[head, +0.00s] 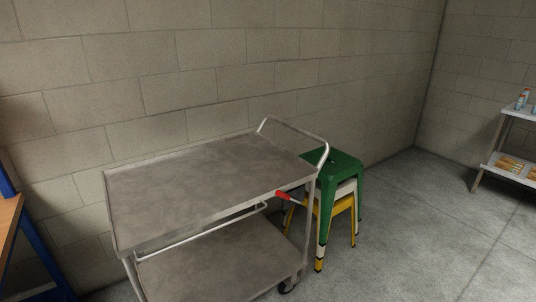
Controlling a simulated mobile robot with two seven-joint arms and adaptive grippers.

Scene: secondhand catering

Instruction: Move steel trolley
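The steel trolley (205,186) stands against the block wall in the middle of the head view. It has a bare grey top tray and a lower shelf (225,264). A bent tube handle (296,134) rises at its right end. A dark caster (288,286) shows under the near right corner. A small red part (282,195) is at the right end of the top tray's near edge; I cannot tell what it is. Neither of my grippers is in view.
Stacked stools, green (328,172) over white and yellow (345,207), stand just right of the trolley's handle. A shelf unit (512,165) with bottles and goods stands at the far right. A wooden-topped blue bench (10,222) is at the left edge. Floor at right is clear.

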